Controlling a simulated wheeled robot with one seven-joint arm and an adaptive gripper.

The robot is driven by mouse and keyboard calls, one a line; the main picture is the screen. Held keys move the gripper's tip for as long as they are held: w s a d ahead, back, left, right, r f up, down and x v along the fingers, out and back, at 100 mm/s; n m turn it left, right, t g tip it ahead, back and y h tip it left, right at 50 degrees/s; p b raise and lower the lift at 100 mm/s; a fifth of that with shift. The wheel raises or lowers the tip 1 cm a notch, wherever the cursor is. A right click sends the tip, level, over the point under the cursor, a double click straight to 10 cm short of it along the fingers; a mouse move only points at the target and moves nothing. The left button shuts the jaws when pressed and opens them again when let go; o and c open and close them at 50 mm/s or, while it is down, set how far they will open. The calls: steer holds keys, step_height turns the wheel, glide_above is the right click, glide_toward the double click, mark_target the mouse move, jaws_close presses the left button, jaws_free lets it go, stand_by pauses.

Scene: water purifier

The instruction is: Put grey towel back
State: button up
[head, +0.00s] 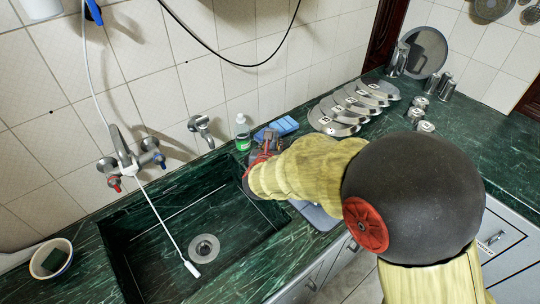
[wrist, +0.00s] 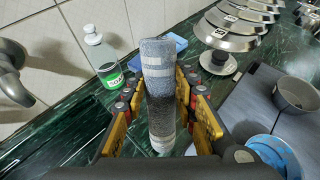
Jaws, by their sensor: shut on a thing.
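A rolled grey towel (wrist: 157,85) with paler stripes stands upright between the yellow fingers of my gripper (wrist: 157,115) in the wrist view. The fingers are shut on it from both sides. In the head view my gripper (head: 262,165) is over the counter at the right end of the sink, mostly hidden behind my arm, and I cannot make out the towel there. The towel's lower end is close to the counter in the wrist view, but I cannot tell whether it touches.
A bottle with green liquid (head: 242,132) stands by the wall, left of a blue sponge (head: 283,126). Numbered metal lids (head: 345,110) line the back counter. The sink (head: 150,235) is left. A grey mat (wrist: 250,105) with a small grey bowl (wrist: 297,95) lies right of the towel.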

steer(key=shift+w+a+f, duration=0.2)
steer(key=shift+w+f, duration=0.1)
steer(key=shift+f, duration=0.2)
steer(key=shift+f+b, duration=0.65)
steer(key=shift+f, duration=0.7)
steer(key=shift+f, duration=0.2)
steer(key=o, duration=1.1)
steer(key=shift+o, duration=0.2)
